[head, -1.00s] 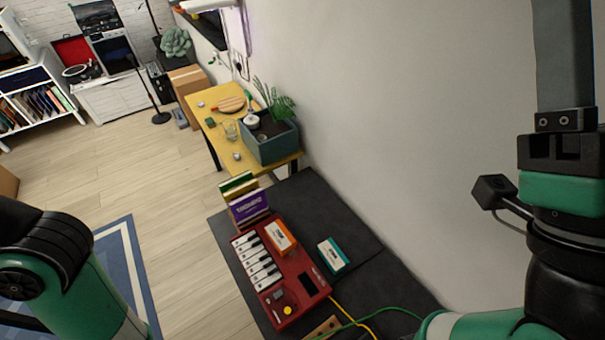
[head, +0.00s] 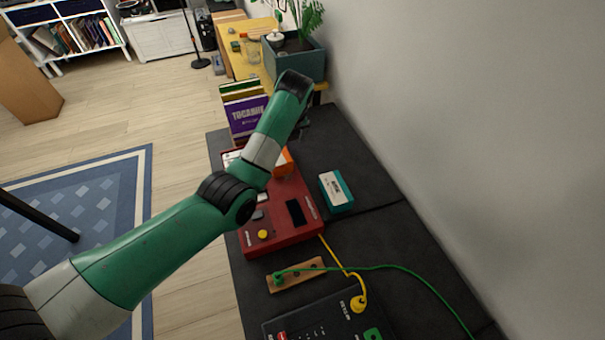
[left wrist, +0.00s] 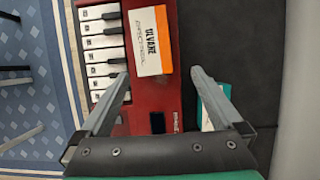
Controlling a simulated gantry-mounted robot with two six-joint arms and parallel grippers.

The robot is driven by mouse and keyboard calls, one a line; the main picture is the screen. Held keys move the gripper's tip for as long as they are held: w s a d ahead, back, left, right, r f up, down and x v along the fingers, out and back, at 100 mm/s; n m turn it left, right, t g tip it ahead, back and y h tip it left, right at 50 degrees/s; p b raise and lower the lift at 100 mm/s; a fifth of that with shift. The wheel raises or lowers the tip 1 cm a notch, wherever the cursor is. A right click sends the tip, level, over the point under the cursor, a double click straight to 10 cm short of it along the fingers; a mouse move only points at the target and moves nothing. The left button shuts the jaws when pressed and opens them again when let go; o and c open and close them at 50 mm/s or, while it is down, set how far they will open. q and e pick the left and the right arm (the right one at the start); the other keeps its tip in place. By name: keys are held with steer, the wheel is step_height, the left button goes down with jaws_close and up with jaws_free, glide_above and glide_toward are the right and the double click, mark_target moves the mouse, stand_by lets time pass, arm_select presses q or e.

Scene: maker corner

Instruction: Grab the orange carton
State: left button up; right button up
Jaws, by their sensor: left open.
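The orange carton (head: 284,162), with a white label, lies on the red keyboard device (head: 285,220). My left forearm hides most of it in the head view. In the left wrist view the carton (left wrist: 150,40) lies just ahead of my left gripper (left wrist: 160,78), about in line with the gap between the fingertips. The left gripper is open with nothing between its fingers. In the head view my left gripper (head: 304,122) is small and dark, reaching in over the bench beyond the carton. My right gripper is out of view.
A teal carton (head: 336,190) lies right of the device, partly behind a finger in the left wrist view. Upright books (head: 245,112) stand behind the device. Yellow and green cables (head: 405,267) cross the dark bench in front. A wall borders the right.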

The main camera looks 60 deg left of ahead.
arm_select(q)
steer(key=a+f, duration=0.1)
steer(key=s+a+f+b, duration=0.1)
steer(key=shift+a+f+n, duration=0.1)
steer(key=shift+f+n, duration=0.2)
steer(key=shift+s+a, duration=0.1)
steer(key=shift+s, duration=0.05)
steer(key=b+x, duration=0.3)
steer(key=x, duration=0.2)
steer(key=shift+a+f, duration=0.15)
steer(key=shift+f, duration=0.2)
steer(key=shift+a+f, duration=0.1)
steer(key=shift+f, duration=0.1)
steer(key=b+x, duration=0.3)
steer(key=x, duration=0.2)
steer(key=shift+w+a+b, duration=0.15)
steer(key=shift+w+b, duration=0.05)
steer(key=shift+b, duration=0.2)
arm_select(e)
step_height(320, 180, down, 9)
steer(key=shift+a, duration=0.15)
arm_select(q)
steer(key=shift+c, duration=0.2)
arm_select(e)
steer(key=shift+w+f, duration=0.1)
arm_select(q)
steer(key=c, duration=1.3)
steer(key=shift+c, duration=0.2)
